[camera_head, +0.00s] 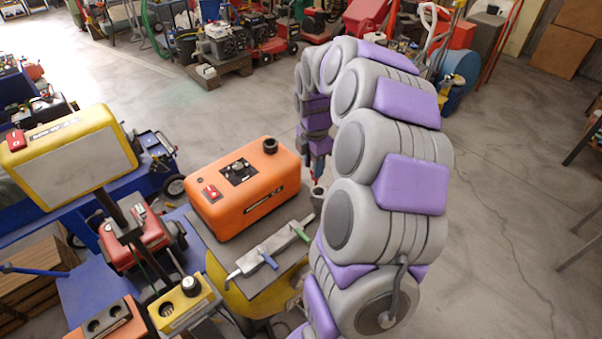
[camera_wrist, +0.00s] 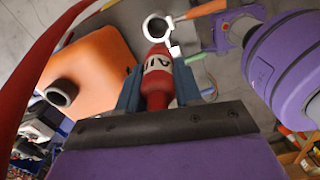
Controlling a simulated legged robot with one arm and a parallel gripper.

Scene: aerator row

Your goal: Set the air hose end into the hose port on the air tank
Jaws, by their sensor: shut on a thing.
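My gripper (camera_wrist: 158,88) is shut on the red air hose end (camera_wrist: 157,64), which has a white band lettered AIR. Its tip points at a pale open ring (camera_wrist: 155,27) just ahead in the wrist view; I cannot tell whether they touch. In the head view my gripper (camera_head: 317,165) is mostly hidden behind my arm, above a dark upright cup-like port (camera_head: 318,194). This looks like the same ring. The orange housing (camera_head: 240,188) stands left of it, with a dark round neck (camera_head: 270,146) on top. The rounded yellow tank (camera_head: 236,292) shows below the grey plate.
A pale manifold (camera_head: 270,250) with blue and green handles lies on the plate. A red hose (camera_wrist: 30,75) curves along the left of the wrist view. A yellow-framed panel (camera_head: 70,158) and smaller machines stand left.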

